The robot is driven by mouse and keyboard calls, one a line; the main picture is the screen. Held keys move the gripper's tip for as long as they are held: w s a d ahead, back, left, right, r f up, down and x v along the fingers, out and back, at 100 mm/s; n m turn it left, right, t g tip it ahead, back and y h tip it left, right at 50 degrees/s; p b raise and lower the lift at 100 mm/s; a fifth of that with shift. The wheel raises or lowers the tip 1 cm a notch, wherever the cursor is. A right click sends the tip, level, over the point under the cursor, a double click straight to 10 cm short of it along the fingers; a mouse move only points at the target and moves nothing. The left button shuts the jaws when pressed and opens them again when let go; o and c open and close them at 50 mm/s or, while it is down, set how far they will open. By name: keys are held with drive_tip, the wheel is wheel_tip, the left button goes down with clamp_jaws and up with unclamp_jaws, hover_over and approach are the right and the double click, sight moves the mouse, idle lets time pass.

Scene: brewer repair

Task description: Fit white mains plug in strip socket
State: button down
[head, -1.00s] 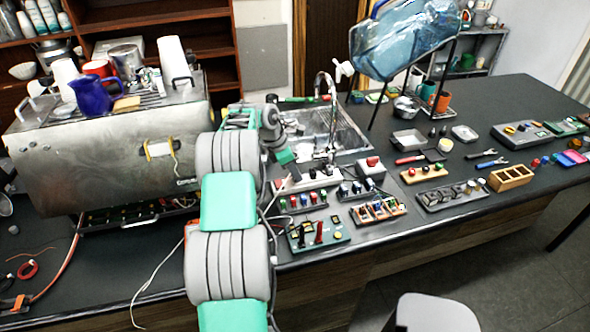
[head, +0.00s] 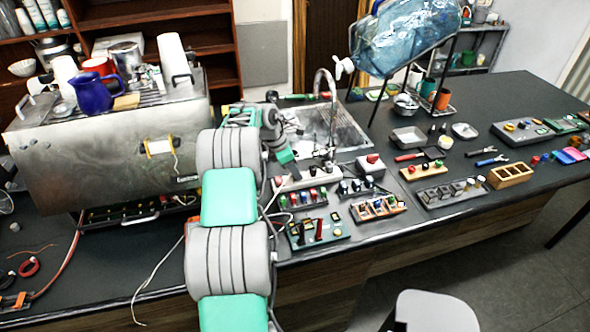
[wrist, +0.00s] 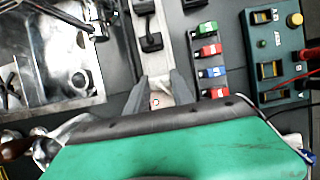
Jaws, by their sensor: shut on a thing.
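The white strip socket (head: 318,179) lies on the dark counter in front of the sink. In the wrist view the strip (wrist: 149,66) runs up the picture from my gripper, with black plugs (wrist: 150,42) seated in it. My gripper (wrist: 161,82) is at the near end of the strip, its two grey fingers closed on the pale plug (wrist: 160,99), which shows only in part between them. The green gripper body hides the rest. In the head view my gripper (head: 287,163) is at the strip's left end. I cannot tell whether the plug sits in a socket.
A row of coloured switches (wrist: 209,50) and a green panel (wrist: 275,60) lie close to the right of the strip. The metal sink (wrist: 60,60) is to its left. A steel brewer (head: 100,140) stands at the left, and a water bottle (head: 405,38) on a stand behind.

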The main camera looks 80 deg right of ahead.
idle(0.4)
drive_tip(key=c, duration=1)
unclamp_jaws()
drive_tip(key=v, duration=0.7)
drive_tip(key=shift+w+a+r+b, duration=0.1)
drive_tip(key=shift+w+r+b, duration=0.05)
drive_tip(key=shift+r+b, duration=0.2)
